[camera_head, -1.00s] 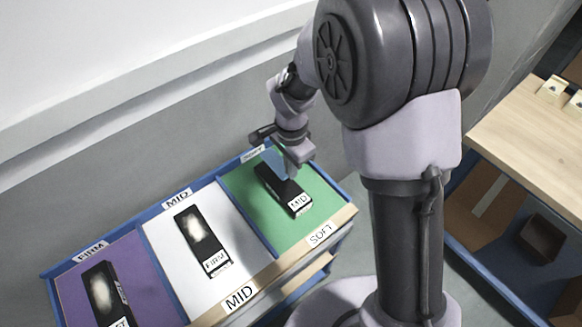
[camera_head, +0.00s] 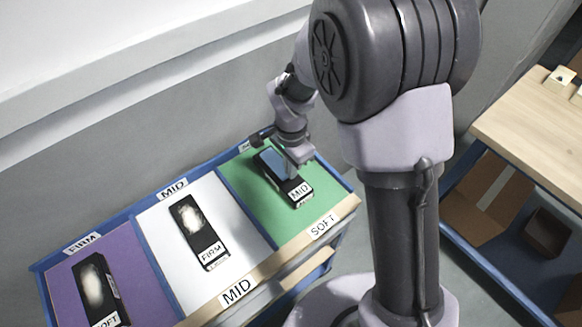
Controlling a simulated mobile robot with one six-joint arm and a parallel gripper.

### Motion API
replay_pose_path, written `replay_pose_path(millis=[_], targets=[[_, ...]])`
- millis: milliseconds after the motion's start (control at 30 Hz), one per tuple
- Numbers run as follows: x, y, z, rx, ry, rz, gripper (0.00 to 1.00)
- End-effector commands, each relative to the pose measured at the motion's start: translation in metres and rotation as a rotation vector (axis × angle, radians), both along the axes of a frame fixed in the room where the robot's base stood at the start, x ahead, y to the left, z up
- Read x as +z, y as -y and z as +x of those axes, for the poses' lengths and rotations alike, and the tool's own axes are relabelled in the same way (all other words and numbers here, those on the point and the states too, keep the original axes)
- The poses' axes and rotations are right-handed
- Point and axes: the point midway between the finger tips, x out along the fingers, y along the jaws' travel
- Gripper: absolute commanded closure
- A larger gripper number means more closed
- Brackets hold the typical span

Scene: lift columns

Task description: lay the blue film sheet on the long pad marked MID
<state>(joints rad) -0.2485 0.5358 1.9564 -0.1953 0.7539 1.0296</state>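The long black pad marked MID (camera_head: 302,190) lies on the green section (camera_head: 248,205), whose front edge is labelled SOFT. The blue film sheet (camera_head: 274,161) shows over the far part of this pad, close under my gripper (camera_head: 290,172). I cannot tell whether the sheet lies flat on the pad or is still held. My gripper is just above the pad, beside the sheet; its fingers are too small and overlapped to tell open from shut. A black pad marked FIRM (camera_head: 205,250) lies on the white MID section (camera_head: 160,225). A pad marked SOFT (camera_head: 104,318) lies on the purple FIRM section (camera_head: 65,298).
The sections sit in a blue-rimmed tray (camera_head: 130,205) with a wooden front strip, against a grey wall. At the right stands a wooden-topped bench (camera_head: 535,125) with small pale blocks on it and a brown box (camera_head: 547,232) on its lower shelf. Grey floor shows between.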

Motion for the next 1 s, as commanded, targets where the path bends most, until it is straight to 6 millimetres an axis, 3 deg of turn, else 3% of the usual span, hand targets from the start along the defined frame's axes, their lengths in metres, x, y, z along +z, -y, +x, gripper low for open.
replay_pose_path(millis=[1000], targets=[[-0.0058,-0.0002,-0.0001,0.000,0.000,0.000,1.00]])
